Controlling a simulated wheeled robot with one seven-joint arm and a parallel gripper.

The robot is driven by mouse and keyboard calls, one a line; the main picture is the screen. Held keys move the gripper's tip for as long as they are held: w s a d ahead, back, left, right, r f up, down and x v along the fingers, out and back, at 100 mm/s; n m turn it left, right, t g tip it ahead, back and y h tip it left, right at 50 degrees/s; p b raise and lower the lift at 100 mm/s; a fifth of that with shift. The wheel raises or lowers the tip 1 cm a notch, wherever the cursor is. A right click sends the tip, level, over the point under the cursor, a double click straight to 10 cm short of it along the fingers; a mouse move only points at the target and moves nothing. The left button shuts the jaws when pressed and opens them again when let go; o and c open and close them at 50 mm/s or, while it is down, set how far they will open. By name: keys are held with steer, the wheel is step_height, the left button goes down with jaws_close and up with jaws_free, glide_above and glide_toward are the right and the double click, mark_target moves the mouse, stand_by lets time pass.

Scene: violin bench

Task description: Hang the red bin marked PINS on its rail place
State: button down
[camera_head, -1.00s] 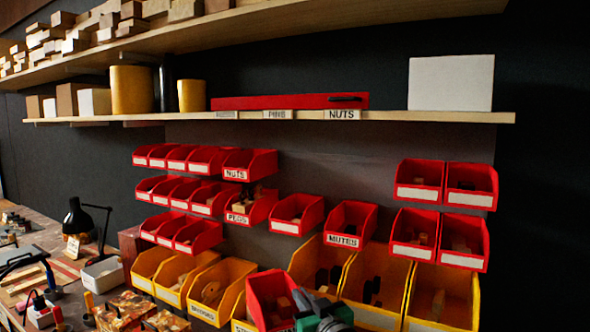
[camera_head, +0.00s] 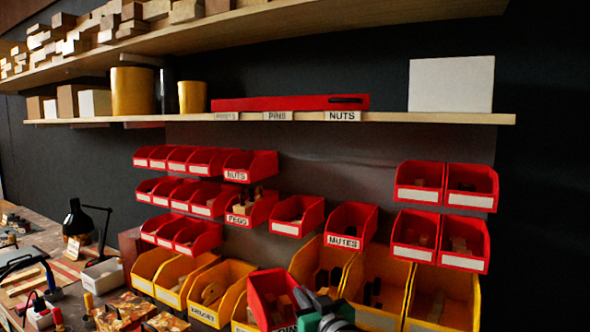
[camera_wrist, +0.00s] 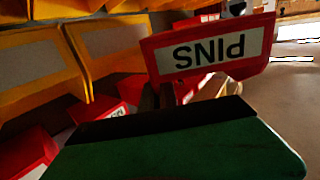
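The red bin marked PINS (camera_head: 264,301) is at the bottom centre in the head view, in front of the yellow bins. Its label shows upside down in the wrist view (camera_wrist: 208,54), just beyond my gripper. My green and black gripper (camera_head: 308,300) is at the bin's front right side. Its fingers appear closed on the bin's front edge, though the contact is largely hidden. A shelf-edge label reading PINS (camera_head: 277,116) sits above the rails, between another label and NUTS (camera_head: 342,115). The upper row has bare wall right of the NUTS bin (camera_head: 250,165).
Red bins hang in rows, with PEGS (camera_head: 250,208) and MUTES (camera_head: 350,225) at the centre and several bins (camera_head: 440,240) at the right. Large yellow bins (camera_head: 375,285) stand below. A wooden shelf (camera_head: 440,117) runs above. The cluttered bench is at left.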

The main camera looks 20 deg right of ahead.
step_height(320, 180, up, 12)
steer(key=p, duration=0.4)
steer(key=shift+p, duration=0.35)
stand_by(6.7)
